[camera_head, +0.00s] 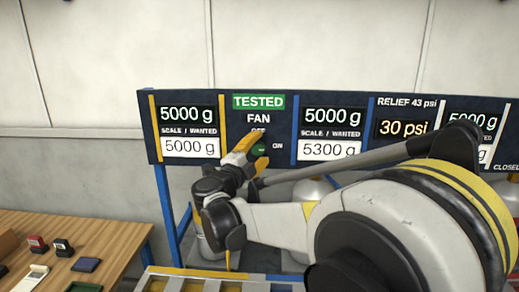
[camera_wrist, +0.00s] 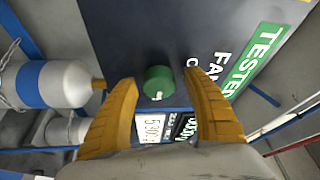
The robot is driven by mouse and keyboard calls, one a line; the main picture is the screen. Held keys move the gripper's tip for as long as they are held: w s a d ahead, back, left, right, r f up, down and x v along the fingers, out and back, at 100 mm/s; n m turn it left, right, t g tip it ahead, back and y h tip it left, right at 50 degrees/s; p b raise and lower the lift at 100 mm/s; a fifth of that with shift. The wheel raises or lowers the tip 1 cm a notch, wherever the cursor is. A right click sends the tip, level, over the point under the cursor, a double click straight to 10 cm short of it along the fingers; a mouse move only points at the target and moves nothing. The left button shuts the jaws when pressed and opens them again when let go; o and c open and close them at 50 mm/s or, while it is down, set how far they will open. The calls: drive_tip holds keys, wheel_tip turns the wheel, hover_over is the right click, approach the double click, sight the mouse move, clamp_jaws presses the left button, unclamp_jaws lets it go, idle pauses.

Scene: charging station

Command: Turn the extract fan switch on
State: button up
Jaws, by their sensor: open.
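The fan switch is a round green knob (camera_head: 258,149) on the dark panel, below the word FAN, with OFF above it and ON to its right. In the wrist view the green knob (camera_wrist: 159,80) sits between the two yellow fingers. My gripper (camera_head: 260,148) is open at the panel; its fingers (camera_wrist: 162,82) stand on either side of the knob with visible gaps. A small pale mark shows at the knob's lower edge in the wrist view; I cannot tell whether it is a pointer or lettering. The fingers partly cover the knob and OFF label in the head view.
A green TESTED sign (camera_head: 259,102) is above FAN. Scale displays (camera_head: 188,115) flank it. Cylinders (camera_wrist: 57,84) stand below the panel at the wrist view's left. A wooden table (camera_head: 118,237) with small items is at left. My arm covers the lower right.

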drive_tip(key=v, duration=1.2)
drive_tip(key=s+d+r+n+t+y+b, duration=0.3)
drive_tip(key=d+r+n+y, duration=0.35)
drive_tip(key=n+y, duration=0.65)
drive_tip(key=s+d+f+n+g+h+b, duration=0.1)
drive_tip(key=s+d+f+n+g, duration=0.1)
drive_tip(key=s+d+f+g, duration=0.2)
drive_tip(key=s+d+f+n+g+h+b, duration=0.2)
drive_tip(key=s+d+f+g, duration=0.3)
drive_tip(key=s+d+f, duration=0.4)
drive_tip(key=s+d+f+n+g+h+b, duration=0.1)
drive_tip(key=s+d+f, duration=0.5)
drive_tip(key=s+f, duration=0.6)
wheel_tip(320, 180, down, 5)
drive_tip(key=n+g+h, duration=0.1)
drive_tip(key=n+g, duration=0.1)
drive_tip(key=g, duration=0.1)
drive_tip(key=shift+d+f, duration=0.25)
drive_tip(key=shift+d, duration=0.1)
